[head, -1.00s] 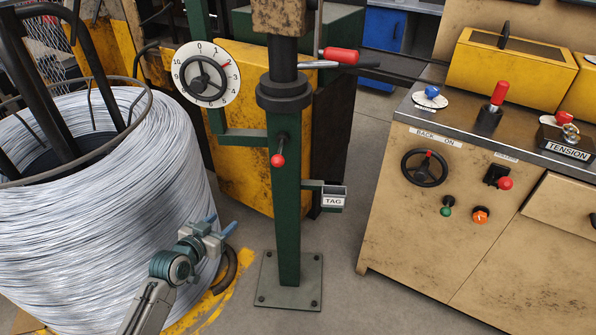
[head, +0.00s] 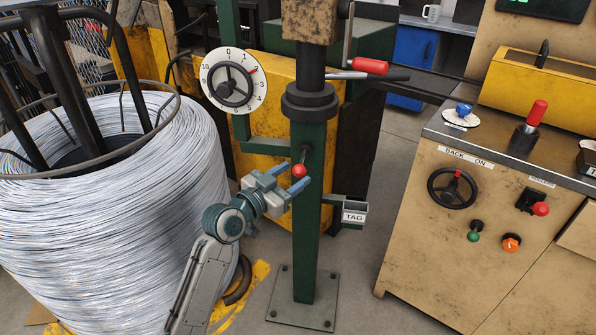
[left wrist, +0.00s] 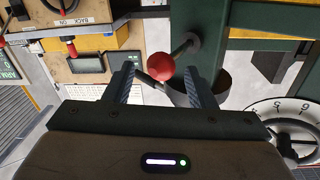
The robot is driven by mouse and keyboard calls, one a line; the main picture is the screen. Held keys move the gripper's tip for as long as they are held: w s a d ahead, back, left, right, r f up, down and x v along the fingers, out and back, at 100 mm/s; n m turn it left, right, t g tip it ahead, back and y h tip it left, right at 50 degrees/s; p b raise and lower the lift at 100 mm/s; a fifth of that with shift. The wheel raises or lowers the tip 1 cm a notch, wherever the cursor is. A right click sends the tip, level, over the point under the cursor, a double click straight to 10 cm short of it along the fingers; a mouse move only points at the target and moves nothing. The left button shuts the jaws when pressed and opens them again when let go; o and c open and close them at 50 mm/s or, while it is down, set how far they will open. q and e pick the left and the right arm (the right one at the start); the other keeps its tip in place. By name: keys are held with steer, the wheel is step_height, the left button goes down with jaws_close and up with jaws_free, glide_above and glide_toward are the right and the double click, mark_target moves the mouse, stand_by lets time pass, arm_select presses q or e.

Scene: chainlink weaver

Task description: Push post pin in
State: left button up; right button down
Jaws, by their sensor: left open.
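The post pin has a red ball knob (head: 299,171) on a thin metal rod and stands out from the green post (head: 308,220). My left gripper (head: 281,175) is open just left of the knob in the head view, with its blue-grey fingers pointing toward it. In the left wrist view the red knob (left wrist: 161,66) shows between the two open fingers (left wrist: 163,84), nearer the left finger, with the rod running up to the right toward the post. I cannot tell whether a finger touches the knob. My right gripper is not in view.
A large wire coil (head: 110,220) stands on the left. A numbered dial (head: 230,80) is up and left of the pin. A TAG holder (head: 352,212) juts from the post's right side. A tan control cabinet (head: 440,240) stands on the right, with clear floor between.

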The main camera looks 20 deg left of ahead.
arm_select(q)
steer(key=shift+x, duration=1.05)
steer(key=shift+w+d, duration=0.1)
steer(key=shift+w, duration=0.15)
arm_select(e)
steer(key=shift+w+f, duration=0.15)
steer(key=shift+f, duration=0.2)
